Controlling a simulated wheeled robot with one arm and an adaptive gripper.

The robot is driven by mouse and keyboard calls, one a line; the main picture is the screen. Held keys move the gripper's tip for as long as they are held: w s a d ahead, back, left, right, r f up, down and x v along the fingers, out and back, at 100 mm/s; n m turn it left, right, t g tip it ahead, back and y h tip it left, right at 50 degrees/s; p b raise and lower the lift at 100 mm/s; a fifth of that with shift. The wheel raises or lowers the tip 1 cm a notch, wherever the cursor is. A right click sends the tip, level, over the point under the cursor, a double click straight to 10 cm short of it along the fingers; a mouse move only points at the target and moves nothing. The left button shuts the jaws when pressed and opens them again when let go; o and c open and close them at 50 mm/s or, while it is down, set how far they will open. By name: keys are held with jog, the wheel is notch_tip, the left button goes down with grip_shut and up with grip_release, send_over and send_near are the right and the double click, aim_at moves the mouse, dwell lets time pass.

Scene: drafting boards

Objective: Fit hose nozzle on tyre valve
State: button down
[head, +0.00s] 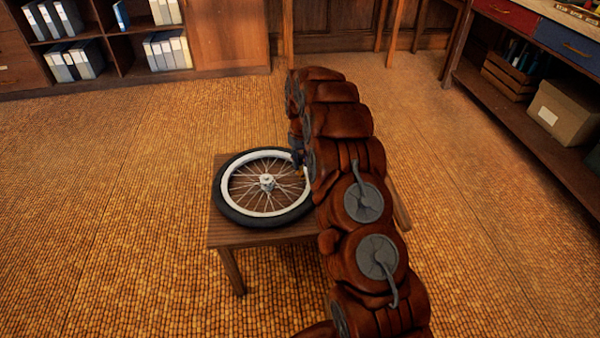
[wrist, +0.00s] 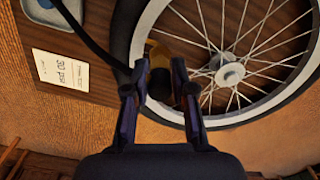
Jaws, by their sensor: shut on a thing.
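The spoked wheel with a black tyre (head: 233,207) and white rim lies flat on a small wooden table (head: 222,238) in the head view. It fills the right of the wrist view (wrist: 270,112). In the wrist view my gripper (wrist: 159,78) is shut on the hose nozzle (wrist: 160,84), a dark piece with a yellow part beyond it, over the wheel's rim edge. A black hose (wrist: 88,42) runs from the upper left to the left finger. I cannot make out the tyre valve; the nozzle and fingers cover that area. In the head view my arm hides most of the gripper.
A card reading "30 psi" (wrist: 62,72) lies on the table beside the wheel, near a grey-blue object (wrist: 52,10). A workbench with a cardboard box (head: 563,112) stands right. Shelves with binders (head: 85,58) stand at back left. The floor around the table is clear.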

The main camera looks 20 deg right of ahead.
jog(key=shift+f, duration=0.8)
jog(key=c, duration=0.9)
grip_release()
